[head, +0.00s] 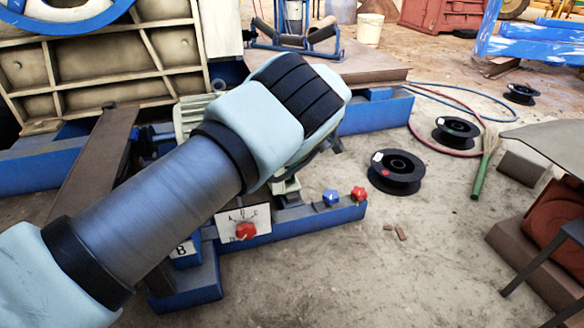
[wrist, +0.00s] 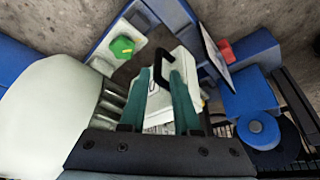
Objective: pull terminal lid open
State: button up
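In the wrist view, the terminal lid (wrist: 187,62) is a pale, whitish plate with a black loop handle (wrist: 158,62). My gripper (wrist: 165,80) has two teal fingers with a gap between them. The fingertips are close to the handle, which shows just beyond and between them. I cannot tell whether either finger touches it. The lid looks closed on its box, but the fingers hide part of it. In the head view, my own arm hides the lid and the gripper; only part of the pale finned motor (head: 190,112) shows behind it.
A panel with a red knob (head: 245,231) stands in front of the motor on a blue frame (head: 290,222). A blue knob (head: 330,197) and another red knob (head: 358,193) sit on the frame's right end. Black reels (head: 396,172) and cables lie on the floor to the right.

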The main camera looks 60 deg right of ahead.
jog(key=p+v, duration=0.1)
jog(key=v, duration=0.6)
jog(key=shift+p, duration=0.3)
jog(key=shift+f, duration=0.1)
